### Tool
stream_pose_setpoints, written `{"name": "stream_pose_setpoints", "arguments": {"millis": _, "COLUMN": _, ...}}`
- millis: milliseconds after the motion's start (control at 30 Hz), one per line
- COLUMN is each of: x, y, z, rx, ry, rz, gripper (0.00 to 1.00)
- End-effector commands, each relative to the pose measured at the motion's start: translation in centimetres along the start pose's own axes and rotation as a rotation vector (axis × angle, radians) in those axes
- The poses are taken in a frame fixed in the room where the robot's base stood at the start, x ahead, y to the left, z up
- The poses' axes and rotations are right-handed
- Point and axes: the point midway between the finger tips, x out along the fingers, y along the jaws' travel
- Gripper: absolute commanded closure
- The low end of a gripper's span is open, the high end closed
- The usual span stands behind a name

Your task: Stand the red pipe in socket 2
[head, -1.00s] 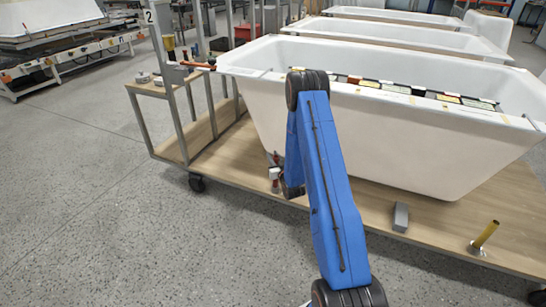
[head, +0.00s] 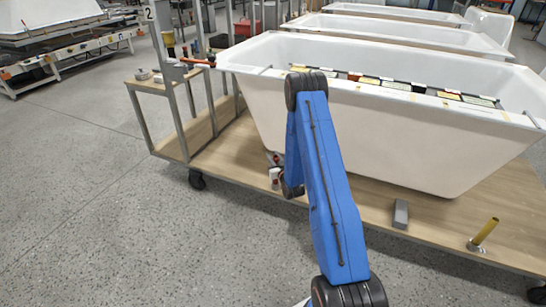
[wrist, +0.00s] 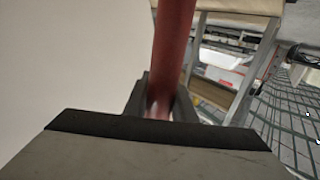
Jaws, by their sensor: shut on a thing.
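The red pipe (wrist: 174,40) stands between the jaws of my gripper (wrist: 160,100) in the wrist view. My gripper is shut on it, and the pipe runs up out of the picture. In the head view my blue arm hides most of the gripper. A small red and white part (head: 275,175) shows left of the arm, low by the cart's front edge; I cannot tell if it is the pipe. I see no socket marked 2.
A white bathtub (head: 400,140) stands on the wooden cart deck (head: 350,205), close behind my arm. A grey block (head: 401,214) lies on the deck. Floor in front is clear.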

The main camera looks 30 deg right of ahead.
Motion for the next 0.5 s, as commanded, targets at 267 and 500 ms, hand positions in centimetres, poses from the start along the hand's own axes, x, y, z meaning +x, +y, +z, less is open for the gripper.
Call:
{"name": "stream_pose_setpoints", "arguments": {"millis": 267, "x": 0.0, "y": 0.0, "z": 0.6, "rx": 0.000, "ry": 0.000, "rz": 0.000, "gripper": 1.00}}
{"name": "stream_pose_setpoints", "arguments": {"millis": 500, "x": 0.0, "y": 0.0, "z": 1.1, "rx": 0.000, "ry": -0.001, "rz": 0.000, "gripper": 1.00}}
